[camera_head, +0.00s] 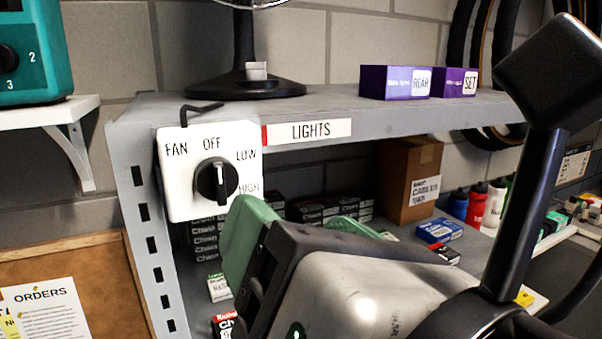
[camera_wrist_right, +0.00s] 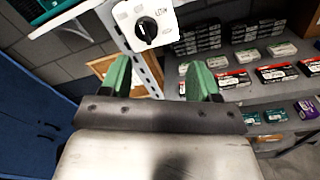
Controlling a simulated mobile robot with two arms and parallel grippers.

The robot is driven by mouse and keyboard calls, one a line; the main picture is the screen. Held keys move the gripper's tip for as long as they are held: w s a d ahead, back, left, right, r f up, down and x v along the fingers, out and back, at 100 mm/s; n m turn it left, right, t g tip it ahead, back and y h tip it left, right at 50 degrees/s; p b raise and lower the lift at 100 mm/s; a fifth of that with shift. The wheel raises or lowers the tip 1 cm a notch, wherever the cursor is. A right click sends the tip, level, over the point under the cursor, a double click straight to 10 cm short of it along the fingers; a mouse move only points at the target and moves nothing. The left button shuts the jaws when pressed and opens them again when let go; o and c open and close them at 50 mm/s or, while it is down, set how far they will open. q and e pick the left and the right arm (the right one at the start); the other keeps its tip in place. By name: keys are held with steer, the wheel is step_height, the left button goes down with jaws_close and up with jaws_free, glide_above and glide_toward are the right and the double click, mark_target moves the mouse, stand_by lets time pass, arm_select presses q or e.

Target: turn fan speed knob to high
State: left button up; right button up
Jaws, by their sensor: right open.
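The fan speed knob (camera_head: 217,181) is a round black dial on a white plate (camera_head: 180,203) at the left end of the grey shelf. The plate is marked FAN, OFF, LOW and HIGH. The knob's white mark points up, roughly at OFF. The knob also shows in the right wrist view (camera_wrist_right: 146,31), ahead of the fingers. My right gripper (camera_head: 297,230) has green fingers and is open and empty. It is below and to the right of the knob, apart from it in the wrist view (camera_wrist_right: 160,75). My left gripper is out of view.
Several small boxes and a cardboard box (camera_head: 408,180) fill the lower shelf. A teal device (camera_head: 35,50) is at left.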

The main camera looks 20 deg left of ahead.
mark_target(221, 180)
steer(key=w+a+n, duration=0.1)
steer(key=a, duration=0.2)
steer(key=w+a+n+p, duration=0.1)
steer(key=a+n, duration=0.1)
steer(key=a, duration=0.1)
steer(key=w+a+r+n, duration=0.1)
steer(key=w+a, duration=0.1)
steer(key=a, duration=0.1)
steer(key=shift+w+t, duration=0.1)
steer(key=shift+t, duration=0.3)
steer(key=shift+h, duration=0.3)
steer(key=c, duration=0.9)
